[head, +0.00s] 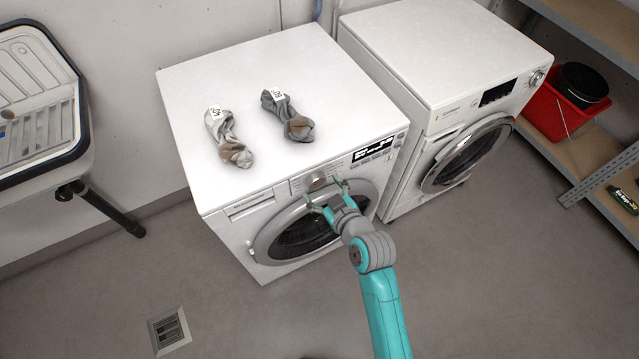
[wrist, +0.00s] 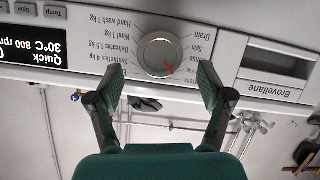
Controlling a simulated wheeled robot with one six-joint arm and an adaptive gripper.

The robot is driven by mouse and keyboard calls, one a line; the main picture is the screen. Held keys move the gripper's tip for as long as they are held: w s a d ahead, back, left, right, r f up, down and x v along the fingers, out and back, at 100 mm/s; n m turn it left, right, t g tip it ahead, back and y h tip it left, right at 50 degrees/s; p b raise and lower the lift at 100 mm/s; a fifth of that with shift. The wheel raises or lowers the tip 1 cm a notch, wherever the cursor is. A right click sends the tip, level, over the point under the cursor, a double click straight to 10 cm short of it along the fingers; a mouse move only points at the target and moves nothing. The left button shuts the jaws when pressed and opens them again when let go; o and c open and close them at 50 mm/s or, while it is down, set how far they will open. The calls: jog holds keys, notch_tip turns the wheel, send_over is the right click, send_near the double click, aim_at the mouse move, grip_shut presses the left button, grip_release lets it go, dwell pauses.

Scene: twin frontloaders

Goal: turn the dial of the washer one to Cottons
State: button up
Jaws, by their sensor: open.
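The left washer (head: 180,120) is white with a front panel and a round door below it. Its silver dial (head: 316,180) sits in the panel's middle; in the wrist view the dial (wrist: 160,55) appears upside down with printed programme names around it. A red mark on the dial points to the picture's lower right, near a label partly hidden by a finger and ending in "ottons". The display (wrist: 35,45) reads "Quick", 30°C, 800 rpm. My gripper (head: 325,196) is open and empty in front of the dial, its fingertips (wrist: 162,75) on either side, apart from it.
Two grey socks with tags (head: 230,140) (head: 285,115) lie on the left washer. A second white washer (head: 430,50) stands to the right. A shelf with a red bucket (head: 560,110) is at the far right, a sink (head: 40,90) at the left. The floor in front is clear.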

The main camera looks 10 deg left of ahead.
jog(key=shift+x, duration=1.2)
jog(key=c, duration=1.2)
jog(key=shift+o, duration=0.2)
jog(key=shift+w+d, duration=0.1)
jog(key=shift+d+m+g+y, duration=0.1)
jog(key=shift+m+g+y, duration=0.25)
jog(key=shift+m, duration=0.45)
jog(key=shift+w+d+m+g+y, duration=0.1)
jog(key=shift+m+g+y, duration=0.25)
jog(key=shift+m+y, duration=0.65)
jog(key=shift+m+h, duration=0.25)
jog(key=shift+m, duration=0.05)
